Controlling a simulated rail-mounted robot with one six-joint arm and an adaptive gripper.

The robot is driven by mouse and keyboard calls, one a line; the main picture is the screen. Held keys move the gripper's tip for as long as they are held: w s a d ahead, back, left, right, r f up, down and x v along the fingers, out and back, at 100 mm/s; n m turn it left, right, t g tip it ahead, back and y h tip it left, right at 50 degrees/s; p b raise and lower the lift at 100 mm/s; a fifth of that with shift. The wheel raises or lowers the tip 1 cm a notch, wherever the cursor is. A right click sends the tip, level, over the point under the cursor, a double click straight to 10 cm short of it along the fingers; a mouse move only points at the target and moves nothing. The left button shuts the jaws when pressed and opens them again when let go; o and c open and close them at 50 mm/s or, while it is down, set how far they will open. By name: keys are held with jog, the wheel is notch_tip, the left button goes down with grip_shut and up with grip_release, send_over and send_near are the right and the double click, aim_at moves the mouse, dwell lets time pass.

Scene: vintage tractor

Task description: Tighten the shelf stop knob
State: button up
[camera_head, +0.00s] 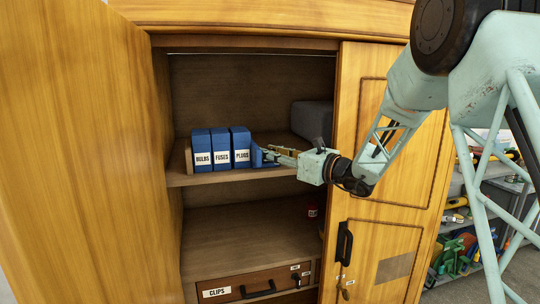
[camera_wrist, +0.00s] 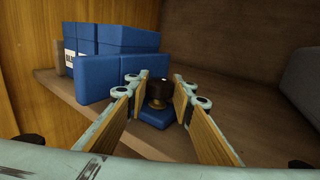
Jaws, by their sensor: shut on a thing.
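The shelf stop is a blue bracket (camera_head: 257,156) on the upper shelf, just right of the blue boxes. Its upright plate (camera_wrist: 104,78) and low foot (camera_wrist: 152,118) show in the wrist view. The dark brown round knob (camera_wrist: 158,94) stands upright on the foot. My gripper (camera_wrist: 157,86) has one fingertip on each side of the knob and is shut on it. In the head view my gripper (camera_head: 272,154) reaches in from the right at shelf height, and the knob cannot be made out clearly there.
Blue boxes labelled BULBS (camera_head: 201,150), FUSES (camera_head: 221,149) and PLUGS (camera_head: 240,147) stand left of the stop. A grey object (camera_head: 311,121) is at the shelf's back right. The left cabinet door (camera_head: 80,150) is open; the right door panel (camera_head: 385,180) stands beside my arm.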

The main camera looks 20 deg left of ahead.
jog(key=shift+f+m+t+h+b, duration=0.1)
jog(key=shift+m+t+h+b, duration=0.9)
jog(key=shift+b, duration=1.15)
jog(key=shift+f+m+t+h+b, duration=0.1)
jog(key=shift+m+t+h+b, duration=0.5)
jog(key=shift+t+b, duration=1.15)
jog(key=m+t+h+b, duration=0.1)
jog(key=m+b, duration=0.1)
jog(key=b, duration=0.5)
jog(key=shift+r+t+h, duration=0.15)
jog(key=shift+t+h, duration=0.1)
jog(key=shift+h, duration=0.15)
jog(key=shift+r, duration=0.15)
jog(key=o, duration=0.6)
jog(key=shift+m, duration=0.3)
jog(key=shift+n+g+y+p, duration=1.3)
jog(key=shift+g+p, duration=0.1)
jog(key=shift+p, duration=2.55)
jog(key=shift+n+g+y+p, duration=1.6)
jog(key=shift+g+p, duration=0.8)
jog(key=shift+p, duration=1.7)
